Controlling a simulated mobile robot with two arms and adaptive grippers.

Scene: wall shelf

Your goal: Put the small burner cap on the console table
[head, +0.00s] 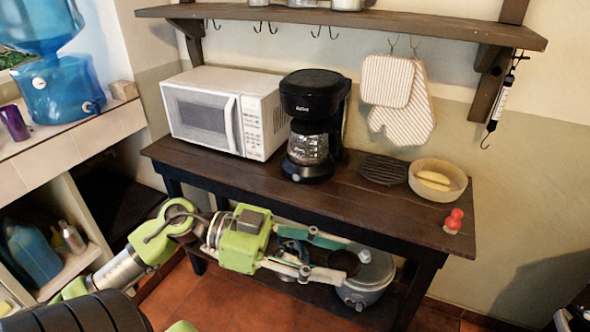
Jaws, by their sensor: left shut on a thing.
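The console table (235,181) is dark brown wood and stands against the wall. My left gripper (347,262) reaches in from the left, in front of the table and below its top. It is shut on a dark round piece, which looks like the small burner cap (344,263). The cap is between the fingertips, apart from the tabletop, and partly covered by the fingers. My right gripper does not show clearly.
On the table stand a white microwave (205,112), a black coffee maker (312,95), a dark round grate (383,169), a bowl with yellow food (455,190) and a red-topped shaker (454,221). A lidded pot (372,280) sits below. The table's front strip is clear.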

